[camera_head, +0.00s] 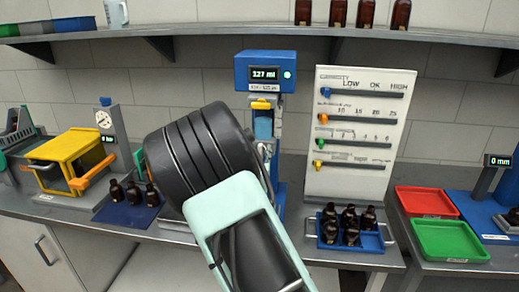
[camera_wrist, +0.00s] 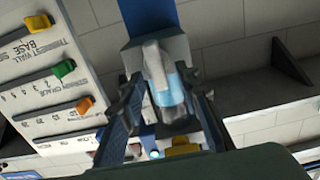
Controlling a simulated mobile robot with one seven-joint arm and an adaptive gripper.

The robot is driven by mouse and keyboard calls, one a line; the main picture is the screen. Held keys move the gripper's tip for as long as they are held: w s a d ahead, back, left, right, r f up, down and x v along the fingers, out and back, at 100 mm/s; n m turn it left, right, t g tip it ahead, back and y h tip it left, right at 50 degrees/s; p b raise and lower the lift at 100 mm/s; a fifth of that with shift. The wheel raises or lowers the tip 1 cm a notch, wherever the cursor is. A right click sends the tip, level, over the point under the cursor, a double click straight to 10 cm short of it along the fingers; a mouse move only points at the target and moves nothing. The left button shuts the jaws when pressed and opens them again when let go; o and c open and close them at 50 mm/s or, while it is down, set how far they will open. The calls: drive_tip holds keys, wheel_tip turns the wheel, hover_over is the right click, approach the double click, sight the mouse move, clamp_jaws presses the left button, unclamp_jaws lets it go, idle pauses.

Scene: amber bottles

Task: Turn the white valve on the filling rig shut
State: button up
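The filling rig (camera_head: 265,73) is blue, with a display reading 127 ml, a yellow part on top of a light-blue vessel, and its lower part hidden behind my arm. In the wrist view, which is upside down, the white valve (camera_wrist: 156,62) looks like a pale lever on a grey block, lying in front of the blue vessel (camera_wrist: 172,95). My gripper (camera_wrist: 162,86) is open, one dark finger on each side of the valve and vessel. I see no clear contact. In the head view my arm mostly hides the gripper and the valve.
A white slider board (camera_head: 358,135) stands close right of the rig. A blue tray (camera_head: 372,240) with several amber bottles sits in front of it. More bottles stand on a blue mat (camera_head: 122,215) at left. Red (camera_head: 426,202) and green (camera_head: 450,240) trays lie at right. A shelf (camera_head: 250,30) runs above.

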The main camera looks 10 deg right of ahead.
drive_tip(key=shift+w+d, duration=0.1)
drive_tip(key=shift+w, duration=0.1)
clamp_jaws()
